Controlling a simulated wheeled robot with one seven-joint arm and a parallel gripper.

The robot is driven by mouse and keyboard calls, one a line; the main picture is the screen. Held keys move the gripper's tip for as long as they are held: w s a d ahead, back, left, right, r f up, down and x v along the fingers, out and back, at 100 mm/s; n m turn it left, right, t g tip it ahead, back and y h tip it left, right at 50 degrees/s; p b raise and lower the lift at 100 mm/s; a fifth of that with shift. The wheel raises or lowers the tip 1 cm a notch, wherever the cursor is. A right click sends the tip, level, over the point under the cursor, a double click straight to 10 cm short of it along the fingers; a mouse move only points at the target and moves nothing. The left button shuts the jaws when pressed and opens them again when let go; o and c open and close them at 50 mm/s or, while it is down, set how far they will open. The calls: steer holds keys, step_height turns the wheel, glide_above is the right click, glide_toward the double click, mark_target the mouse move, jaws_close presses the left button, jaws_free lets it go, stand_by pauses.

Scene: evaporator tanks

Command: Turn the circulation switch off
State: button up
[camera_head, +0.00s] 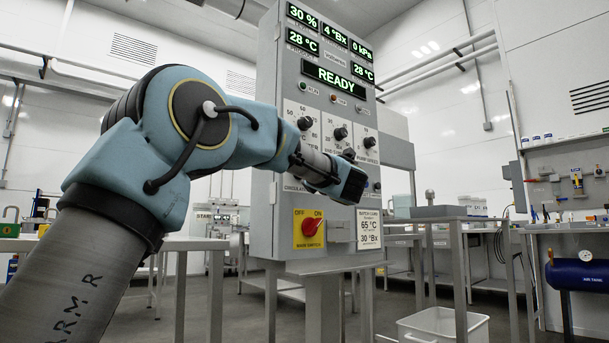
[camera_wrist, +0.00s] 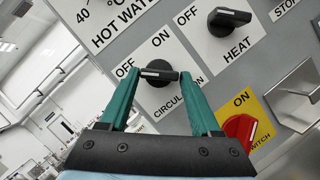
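The circulation switch (camera_wrist: 160,76) is a black knob with a white mark, on a white plate with OFF at its left and ON above it in the wrist view. I cannot tell for sure which label its mark points to. My gripper (camera_wrist: 157,80) is open, with one green finger on either side of the knob in that view. Whether the fingers touch it I cannot tell. In the head view my gripper (camera_head: 347,184) is in front of the lower control panel and the circulation switch is hidden behind my arm.
The grey control cabinet (camera_head: 262,150) shows READY on its display (camera_head: 333,77). The black heat knob (camera_wrist: 226,20) is at upper right in the wrist view. A red main switch (camera_head: 311,227) on a yellow plate is below my gripper. A white bin (camera_head: 443,325) stands at lower right.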

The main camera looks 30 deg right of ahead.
steer(key=o, duration=0.3)
steer(key=v, duration=1)
steer(key=shift+s+a+p, duration=0.1)
steer(key=shift+s+p, duration=0.25)
steer(key=shift+s, duration=0.05)
